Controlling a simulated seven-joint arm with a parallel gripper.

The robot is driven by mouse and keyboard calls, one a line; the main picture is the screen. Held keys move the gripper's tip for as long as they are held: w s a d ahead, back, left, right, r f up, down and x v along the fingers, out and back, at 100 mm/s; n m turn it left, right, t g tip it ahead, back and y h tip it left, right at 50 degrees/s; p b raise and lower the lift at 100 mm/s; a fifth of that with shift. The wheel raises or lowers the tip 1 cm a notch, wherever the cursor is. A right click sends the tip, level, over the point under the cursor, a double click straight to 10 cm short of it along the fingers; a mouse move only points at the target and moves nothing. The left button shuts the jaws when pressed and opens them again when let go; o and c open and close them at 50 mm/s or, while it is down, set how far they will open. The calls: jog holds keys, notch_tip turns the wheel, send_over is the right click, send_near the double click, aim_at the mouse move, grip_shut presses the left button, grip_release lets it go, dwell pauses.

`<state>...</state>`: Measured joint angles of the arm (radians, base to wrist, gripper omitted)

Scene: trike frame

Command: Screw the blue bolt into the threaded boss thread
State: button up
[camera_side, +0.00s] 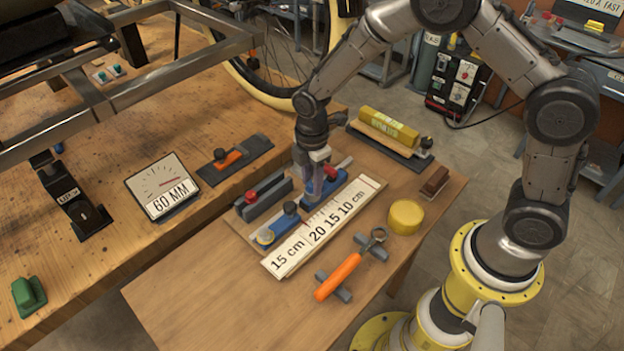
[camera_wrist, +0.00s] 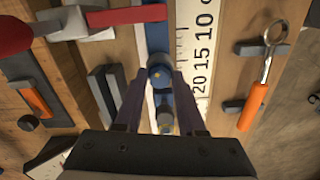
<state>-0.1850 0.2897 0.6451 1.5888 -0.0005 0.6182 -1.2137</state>
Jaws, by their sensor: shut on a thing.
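My gripper (camera_side: 313,198) points down over the blue fixture (camera_side: 258,232) on the small wooden table. In the side view the fingers largely hide the bolt. The grey metal trike frame (camera_side: 110,92) stands on the bench at upper left. I cannot make out the threaded boss thread.
A white ruler board (camera_side: 328,226) lies beside the fixture. An orange-handled wrench (camera_side: 340,275) rests on grey supports. A yellow round block (camera_side: 405,216), a grey clamp with a red knob (camera_side: 262,199) and a gauge reading 60 MM (camera_side: 162,188) are nearby. The table's front left is clear.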

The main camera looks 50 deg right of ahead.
jog(key=shift+m, duration=0.3)
jog(key=shift+m, duration=0.9)
jog(key=shift+m, duration=0.8)
jog(key=o, duration=0.8)
jog(key=shift+c, duration=0.2)
jog(key=shift+n, duration=0.9)
